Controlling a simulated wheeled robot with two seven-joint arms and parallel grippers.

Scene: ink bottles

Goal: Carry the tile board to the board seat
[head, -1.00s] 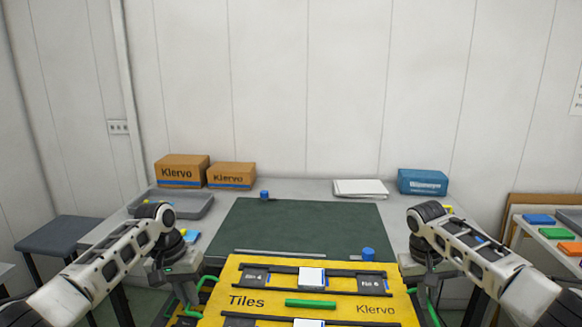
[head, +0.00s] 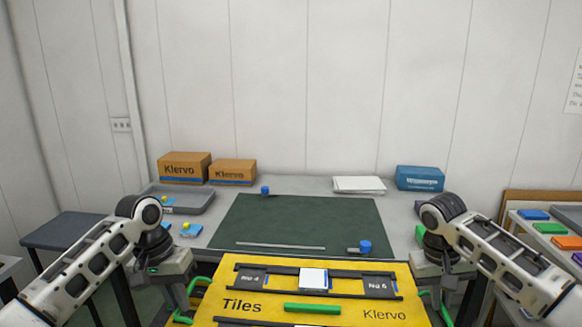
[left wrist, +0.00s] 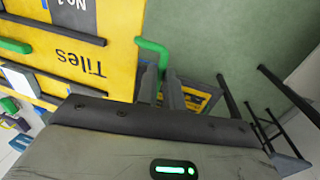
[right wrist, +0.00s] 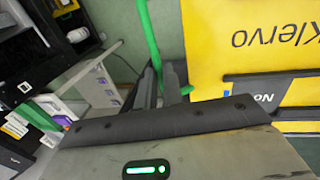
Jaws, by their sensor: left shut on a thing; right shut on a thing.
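The yellow tile board (head: 262,309) is at the bottom of the head view, in front of the table, marked "Tiles" and "Klervo". It carries dark rails, white and dark tiles and a green bar. My left gripper (left wrist: 157,84) is shut on the green handle (left wrist: 151,48) at the board's left side. My right gripper (right wrist: 160,86) is shut on the green handle (right wrist: 148,35) at its right side. The board's near part is cut off. No seat is labelled; a dark green mat (head: 300,217) with grey strips and blue knobs lies beyond the board.
The grey table (head: 300,183) holds a grey tray (head: 190,202), two cardboard boxes (head: 184,168), white sheets (head: 358,185) and a blue box (head: 420,178) towards the back. One blue knob (head: 365,247) stands close beyond the board. A side table with coloured pieces (head: 550,228) is at right.

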